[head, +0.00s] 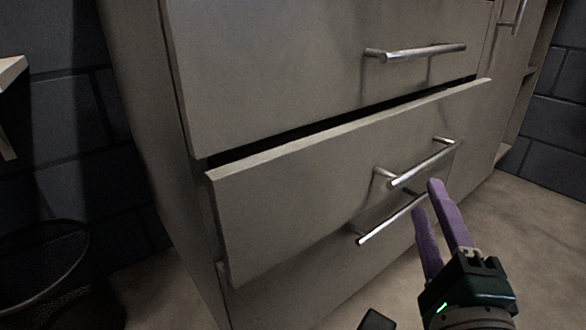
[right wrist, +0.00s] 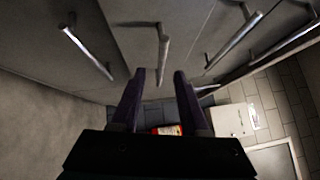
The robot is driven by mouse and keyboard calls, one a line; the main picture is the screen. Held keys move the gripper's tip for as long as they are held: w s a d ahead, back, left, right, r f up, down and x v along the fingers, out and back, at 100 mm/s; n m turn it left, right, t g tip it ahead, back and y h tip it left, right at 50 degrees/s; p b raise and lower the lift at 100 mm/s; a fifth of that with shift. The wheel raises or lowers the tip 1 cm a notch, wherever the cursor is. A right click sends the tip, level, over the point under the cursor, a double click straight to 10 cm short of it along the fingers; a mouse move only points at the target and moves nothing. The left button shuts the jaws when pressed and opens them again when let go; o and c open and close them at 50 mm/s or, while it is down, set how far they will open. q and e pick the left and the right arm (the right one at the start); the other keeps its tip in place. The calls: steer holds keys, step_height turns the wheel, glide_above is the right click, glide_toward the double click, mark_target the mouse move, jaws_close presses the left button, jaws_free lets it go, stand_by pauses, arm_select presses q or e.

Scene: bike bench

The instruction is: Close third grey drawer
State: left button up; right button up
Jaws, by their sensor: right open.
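The grey drawer (head: 290,195) in the middle of the head view stands partly out, its front slightly tilted in the picture, with a dark gap above it. Its bar handle (head: 422,165) is silver. My right gripper (head: 427,198) is open and empty, with purple fingers, in front of the handles at the drawer's right part. In the right wrist view the gripper (right wrist: 160,74) has a bar handle (right wrist: 163,50) just beyond its fingertips; I cannot tell if they touch. My left gripper is not in view.
A grey drawer (head: 300,65) above looks shut. A lower drawer (head: 300,295) with its own handle (head: 390,220) is below. A black mesh bin (head: 45,275) stands at the left. Open floor (head: 535,235) lies at the right. A red object (right wrist: 168,130) shows far off in the wrist view.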

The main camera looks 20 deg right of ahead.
mark_target(433, 157)
steer(key=shift+h, duration=0.3)
steer(key=w+d+b, duration=0.1)
steer(key=w+d, duration=0.1)
steer(key=w+d+b, duration=0.1)
steer(key=w+d, duration=0.1)
steer(key=w, duration=0.1)
steer(key=w+d+r+b, duration=0.1)
steer(key=w+d, duration=0.1)
steer(key=w, duration=0.1)
steer(key=shift+w+d+r, duration=0.2)
steer(key=shift+w+d, duration=0.1)
steer(key=shift+d, duration=0.1)
steer(key=shift+a, duration=0.2)
steer(key=shift+c, duration=1.3)
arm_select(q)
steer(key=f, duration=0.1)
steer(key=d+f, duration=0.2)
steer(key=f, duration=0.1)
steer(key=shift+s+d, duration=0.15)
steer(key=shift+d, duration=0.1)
arm_select(e)
jaws_close()
steer(key=shift+d, duration=0.1)
